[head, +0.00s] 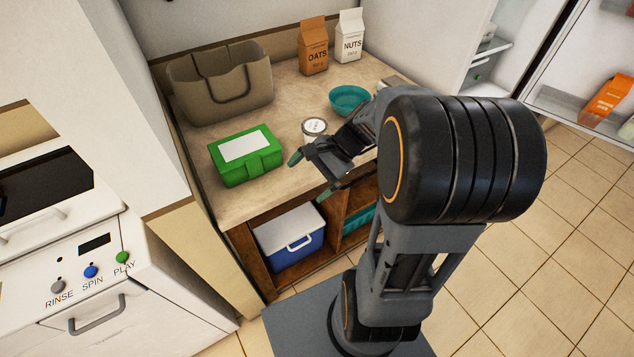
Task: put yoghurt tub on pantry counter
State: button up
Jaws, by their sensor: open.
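A small white round tub (314,126), seemingly the yoghurt tub, stands upright on the pantry counter (290,92), just behind my gripper. My gripper (309,176) is open, its two green-tipped fingers spread apart near the counter's front edge with nothing visible between them. The lower part of the tub is partly hidden by my gripper, and I cannot tell whether they touch.
A green box (245,158) with a white label and a taupe basket (221,84) are on the left. A teal bowl (348,99), an oats carton (313,47) and a nuts carton (349,37) stand behind. A blue cooler (290,240) sits below.

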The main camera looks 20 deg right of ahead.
jog(key=s+a+r+n+t+h, duration=0.1)
jog(key=s+r+n+t+h, duration=0.1)
jog(key=s+n+h, duration=0.3)
jog(key=n+h, duration=0.3)
jog(key=n, duration=0.4)
jog(key=shift+s+a+r+n+h, duration=0.15)
jog(key=shift+s+r+n+h, duration=0.1)
jog(key=shift+r+n+h, duration=0.15)
